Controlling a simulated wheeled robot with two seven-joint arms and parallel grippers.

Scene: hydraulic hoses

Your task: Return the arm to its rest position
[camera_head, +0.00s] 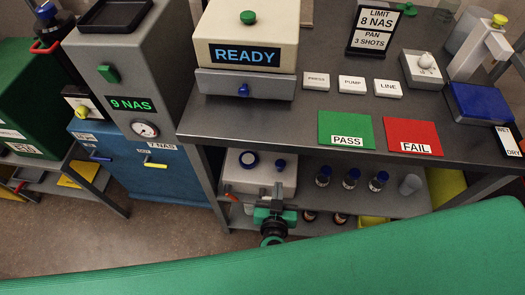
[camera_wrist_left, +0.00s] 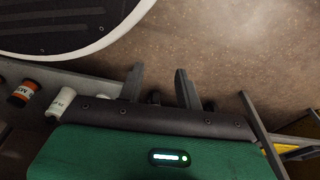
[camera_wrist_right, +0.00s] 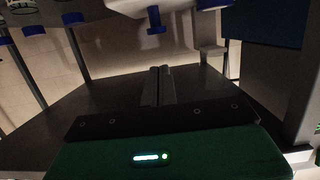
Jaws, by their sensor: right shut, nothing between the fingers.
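My right gripper (camera_head: 277,192) shows small in the head view, in front of the white box on the lower shelf. In the right wrist view its two fingers (camera_wrist_right: 159,70) stand side by side, shut with nothing between them. Its dark body plate and green cover fill the bottom of that view. My left gripper is not in the head view. In the left wrist view its two fingers (camera_wrist_left: 159,72) stand apart, open and empty, over the brown floor. No hose shows in either gripper. A large green part of mine crosses the front of the head view.
The bench (camera_head: 300,107) carries the READY machine (camera_head: 247,30), a green PASS mat (camera_head: 345,128) and a red FAIL mat (camera_head: 413,135). Below it, the white box (camera_head: 262,175) and blue-capped bottles (camera_head: 351,178) stand on the shelf. A blue cabinet (camera_head: 135,175) stands left. Floor (camera_head: 60,235) is clear at lower left.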

